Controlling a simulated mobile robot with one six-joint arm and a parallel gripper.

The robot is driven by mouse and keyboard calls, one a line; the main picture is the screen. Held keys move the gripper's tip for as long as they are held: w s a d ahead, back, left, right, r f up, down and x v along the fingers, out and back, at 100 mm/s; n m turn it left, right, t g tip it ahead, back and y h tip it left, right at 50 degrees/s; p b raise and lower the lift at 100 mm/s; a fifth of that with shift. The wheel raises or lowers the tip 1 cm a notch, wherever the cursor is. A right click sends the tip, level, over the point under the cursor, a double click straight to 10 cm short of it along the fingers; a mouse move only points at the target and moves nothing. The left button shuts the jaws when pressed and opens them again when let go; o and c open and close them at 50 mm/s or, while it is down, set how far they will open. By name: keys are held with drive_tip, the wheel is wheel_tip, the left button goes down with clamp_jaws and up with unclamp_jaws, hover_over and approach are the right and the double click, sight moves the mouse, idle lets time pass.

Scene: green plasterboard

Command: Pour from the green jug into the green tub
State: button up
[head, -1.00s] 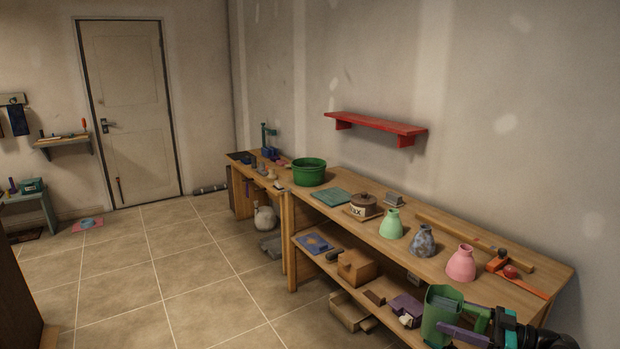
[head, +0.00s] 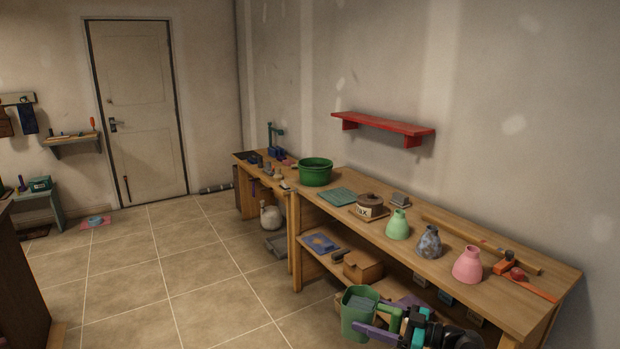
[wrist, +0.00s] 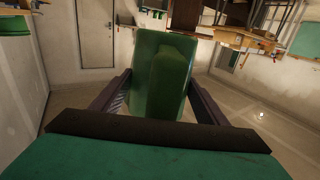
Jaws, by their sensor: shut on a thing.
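The green jug (head: 357,314) is at the lower middle of the head view, in front of the bench's lower shelf. My gripper (head: 376,329) is shut on it, with purple fingers at its side. The jug looks about upright, and something greyish shows inside its mouth. In the wrist view the jug (wrist: 163,75) stands between the two dark fingers. The green tub (head: 316,173) stands on the bench top towards its far end, well apart from the jug. Its inside is mostly hidden. A green shape (wrist: 15,22) at the top left of the wrist view may be the tub.
On the bench top (head: 345,220) are a teal mat (head: 338,197), a brown lidded pot (head: 369,205) and green, speckled and pink vases (head: 467,265). A red shelf (head: 382,127) juts from the wall above. The tiled floor (head: 190,270) left of the bench is clear.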

sight(398, 309)
drive_tip(key=shift+w+d+f+m+t+h, duration=0.1)
drive_tip(key=shift+w+d+m+t+h, duration=0.3)
drive_tip(key=shift+w+m+t, duration=0.25)
drive_tip(key=shift+w+d+f+m+t+h, duration=0.1)
drive_tip(key=shift+w+d+m+t+h, duration=0.3)
drive_tip(key=shift+t, duration=0.35)
drive_tip(key=shift+a, duration=0.1)
drive_tip(key=d, duration=0.6)
drive_tip(key=shift+w+d, duration=0.1)
drive_tip(key=shift+d, duration=0.25)
